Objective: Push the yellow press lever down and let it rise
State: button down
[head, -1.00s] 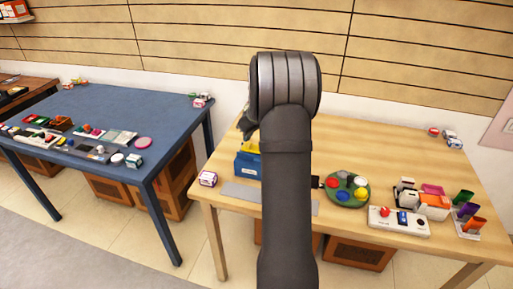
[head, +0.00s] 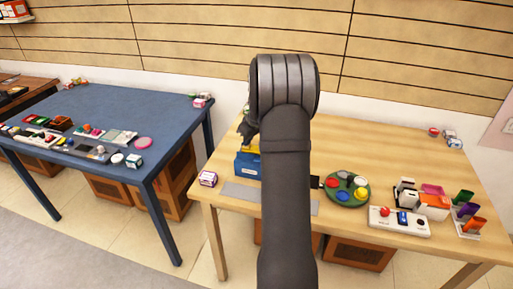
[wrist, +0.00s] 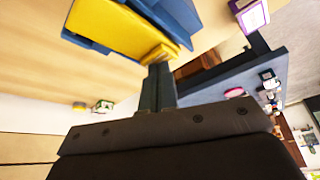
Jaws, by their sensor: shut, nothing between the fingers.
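The yellow press lever (head: 253,150) sits on top of a blue press base (head: 245,165) on the wooden table, left of my arm. In the wrist view the yellow lever (wrist: 122,30) is a broad plate over the blue base (wrist: 178,14). My gripper (head: 246,140) is shut and empty, above the lever. In the wrist view its fingertips (wrist: 159,68) overlap the lever's near end and look to be at or touching it; exact contact cannot be told. My arm hides the right part of the press.
A small white and pink box (head: 208,179) stands left of the press. A grey mat (head: 241,192) lies in front. A green round tray (head: 347,190) with coloured discs and a white button panel (head: 399,221) are to the right.

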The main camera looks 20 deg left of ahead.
jog(key=shift+s+d+f, duration=0.1)
jog(key=shift+d+f, duration=0.1)
jog(key=shift+f, duration=1.1)
jog(key=shift+a+r, duration=0.2)
jog(key=shift+r, duration=2)
jog(key=shift+a+r, duration=0.15)
jog(key=shift+r, duration=2.05)
jog(key=shift+f, duration=0.1)
jog(key=shift+d+f, duration=0.2)
jog(key=shift+f, duration=2.45)
